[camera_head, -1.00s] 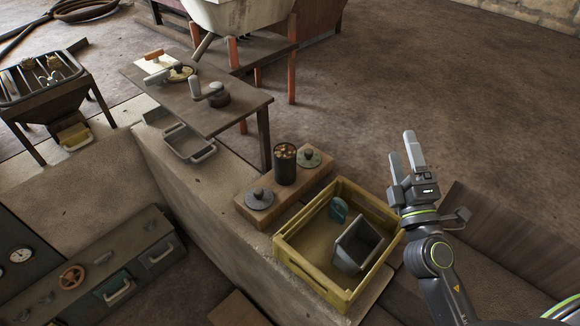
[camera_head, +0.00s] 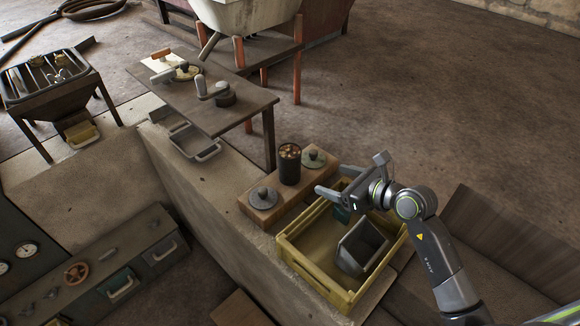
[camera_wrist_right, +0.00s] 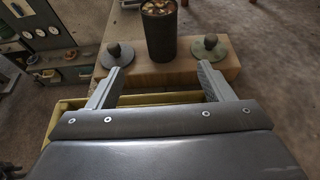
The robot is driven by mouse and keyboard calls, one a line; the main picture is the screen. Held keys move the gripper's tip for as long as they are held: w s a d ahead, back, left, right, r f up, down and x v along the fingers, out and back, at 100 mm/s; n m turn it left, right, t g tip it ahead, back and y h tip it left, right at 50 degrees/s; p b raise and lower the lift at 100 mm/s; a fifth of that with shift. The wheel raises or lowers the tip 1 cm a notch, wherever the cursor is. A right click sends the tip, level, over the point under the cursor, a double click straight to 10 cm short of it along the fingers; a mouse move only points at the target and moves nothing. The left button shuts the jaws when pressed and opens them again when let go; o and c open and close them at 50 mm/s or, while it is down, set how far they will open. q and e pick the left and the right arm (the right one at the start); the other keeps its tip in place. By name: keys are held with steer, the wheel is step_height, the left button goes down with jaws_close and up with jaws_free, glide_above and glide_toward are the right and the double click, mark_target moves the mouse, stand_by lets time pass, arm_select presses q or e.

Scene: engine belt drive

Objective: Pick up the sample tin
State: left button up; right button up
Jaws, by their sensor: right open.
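The sample tin appears to be the dark, open cylinder (camera_head: 289,165) filled with brown and pale bits. It stands upright on a wooden block (camera_head: 267,214) between two knobbed lids, and shows at the top middle of the right wrist view (camera_wrist_right: 160,35). My right gripper (camera_head: 334,182) is open and empty over the back of the yellow crate, its fingers pointing left toward the block. In the right wrist view its fingertips (camera_wrist_right: 158,70) are spread with the tin beyond and between them, apart from it. My left gripper is not in view.
A grey lid (camera_head: 263,197) and a greenish lid (camera_head: 313,158) flank the tin closely. The yellow crate (camera_head: 316,290) holds a grey bin (camera_head: 361,247) and a teal item. A work table (camera_head: 240,112) stands behind at left. Open floor lies right of the block.

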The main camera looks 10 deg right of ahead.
mark_target(298, 169)
steer(key=x, duration=1)
steer(key=shift+w+a, duration=0.2)
steer(key=shift+x, duration=2.7)
steer(key=shift+d+f, duration=0.1)
steer(key=shift+f, duration=0.05)
steer(key=c, duration=1.2)
step_height(298, 169, up, 10)
steer(key=p, duration=0.1)
